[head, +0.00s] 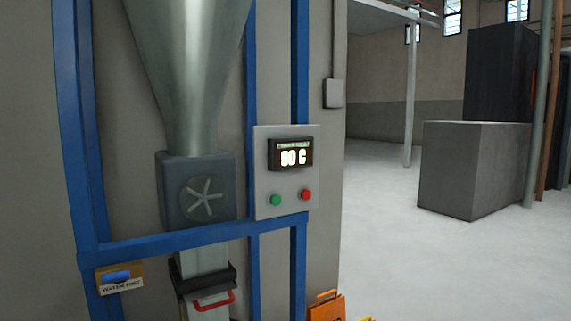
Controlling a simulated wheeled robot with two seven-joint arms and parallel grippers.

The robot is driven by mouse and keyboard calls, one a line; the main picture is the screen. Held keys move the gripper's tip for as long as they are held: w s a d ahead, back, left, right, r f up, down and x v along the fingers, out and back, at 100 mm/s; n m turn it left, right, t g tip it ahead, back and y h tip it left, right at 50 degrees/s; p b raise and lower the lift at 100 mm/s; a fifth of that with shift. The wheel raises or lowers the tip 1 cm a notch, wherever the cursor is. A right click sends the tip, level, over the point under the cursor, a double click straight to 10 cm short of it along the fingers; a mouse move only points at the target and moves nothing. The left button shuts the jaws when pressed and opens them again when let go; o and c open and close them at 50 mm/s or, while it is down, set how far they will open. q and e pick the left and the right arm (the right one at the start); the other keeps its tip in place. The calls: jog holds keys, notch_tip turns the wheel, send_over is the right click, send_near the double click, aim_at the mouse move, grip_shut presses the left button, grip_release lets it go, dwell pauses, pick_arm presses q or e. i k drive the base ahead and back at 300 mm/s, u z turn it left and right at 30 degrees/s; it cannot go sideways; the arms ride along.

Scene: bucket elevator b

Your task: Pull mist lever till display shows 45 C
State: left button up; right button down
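The display (292,155) on the grey control panel (272,208) reads 90 C. A yellow box with a label that seems to read "WATER MIST" (119,283) is fixed at the lower left, on the blue frame just below its crossbar. A blue part (117,276) in its opening looks like the mist lever; it is small, and its exact position is hard to tell. Neither of my grippers is in view.
A green button (275,200) and a red button (306,194) sit under the display. A metal hopper (190,60) feeds a grey housing (172,190). Below is a red handle (214,301). The blue frame (160,243) crosses in front. Open floor (385,250) lies right.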

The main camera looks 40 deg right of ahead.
aim_at(117, 277)
jog(key=z, duration=2.15)
jog(key=k, duration=1.05)
jog(key=u, duration=1.75)
jog(key=i, duration=0.5)
